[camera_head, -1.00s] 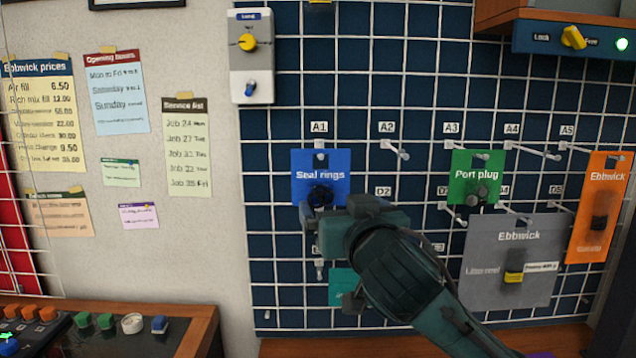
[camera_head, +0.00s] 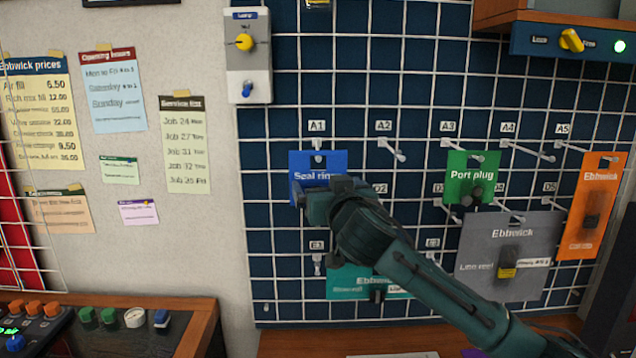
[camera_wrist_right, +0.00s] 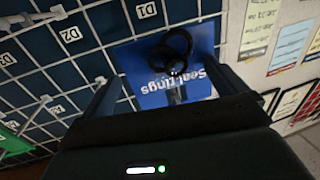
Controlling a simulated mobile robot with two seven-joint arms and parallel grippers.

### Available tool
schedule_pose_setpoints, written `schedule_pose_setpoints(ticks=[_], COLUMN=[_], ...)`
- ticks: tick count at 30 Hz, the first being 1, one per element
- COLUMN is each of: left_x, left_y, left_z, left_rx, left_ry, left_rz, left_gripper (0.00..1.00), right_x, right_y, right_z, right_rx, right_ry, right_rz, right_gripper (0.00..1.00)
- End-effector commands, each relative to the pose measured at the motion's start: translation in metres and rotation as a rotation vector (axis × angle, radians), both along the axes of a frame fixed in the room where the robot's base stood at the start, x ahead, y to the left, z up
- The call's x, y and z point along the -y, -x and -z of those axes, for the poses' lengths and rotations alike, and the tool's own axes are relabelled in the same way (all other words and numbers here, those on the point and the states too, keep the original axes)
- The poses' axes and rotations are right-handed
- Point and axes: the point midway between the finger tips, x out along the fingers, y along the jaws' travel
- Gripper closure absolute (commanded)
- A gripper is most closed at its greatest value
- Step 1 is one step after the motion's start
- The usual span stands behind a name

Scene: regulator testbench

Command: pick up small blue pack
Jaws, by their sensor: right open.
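The small blue pack (camera_head: 319,163), labelled "Seal rings", hangs on the hook under label A1 on the grid wall in the head view. Its lower part is hidden behind my right gripper (camera_head: 318,194), which is in front of it. In the right wrist view the blue pack (camera_wrist_right: 165,62) appears upside down, with dark rings on it. There my right gripper (camera_wrist_right: 187,99) is open, its fingers spread to either side of the pack's lettered part. I cannot tell whether either finger touches it. My left gripper is not in view.
A green "Port plug" pack (camera_head: 471,167), a grey pack (camera_head: 508,240), an orange pack (camera_head: 598,200) and a teal pack (camera_head: 345,284) hang nearby. Empty hook A2 (camera_head: 391,150) sticks out right of the blue pack. A switch box (camera_head: 248,60) is above left.

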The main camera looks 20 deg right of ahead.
Motion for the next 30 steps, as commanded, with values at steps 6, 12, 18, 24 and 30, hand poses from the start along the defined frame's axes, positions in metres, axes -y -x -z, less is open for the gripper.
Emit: schedule_pose_setpoints(ticks=[6,12,18,24,30], left_x=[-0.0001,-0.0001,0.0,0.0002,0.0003], left_y=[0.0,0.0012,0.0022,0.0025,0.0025], left_z=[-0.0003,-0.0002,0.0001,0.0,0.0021], left_rx=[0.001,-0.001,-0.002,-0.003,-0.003], left_ry=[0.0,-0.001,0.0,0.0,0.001], left_rz=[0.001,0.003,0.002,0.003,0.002], left_gripper=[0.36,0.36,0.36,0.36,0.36], right_x=[-0.0002,-0.0001,-0.0001,-0.0001,-0.0002], right_y=[0.0004,0.0005,0.0006,0.0006,0.0005], right_z=[0.0001,0.0001,0.0002,-0.0002,-0.0046], right_rx=[0.0,0.0,0.0,0.0,0.001], right_ry=[0.0,0.0,0.0,0.0,-0.002], right_rz=[0.0,0.0,0.0,0.0,0.0], right_gripper=[0.14,0.31,0.47,0.51,0.51])
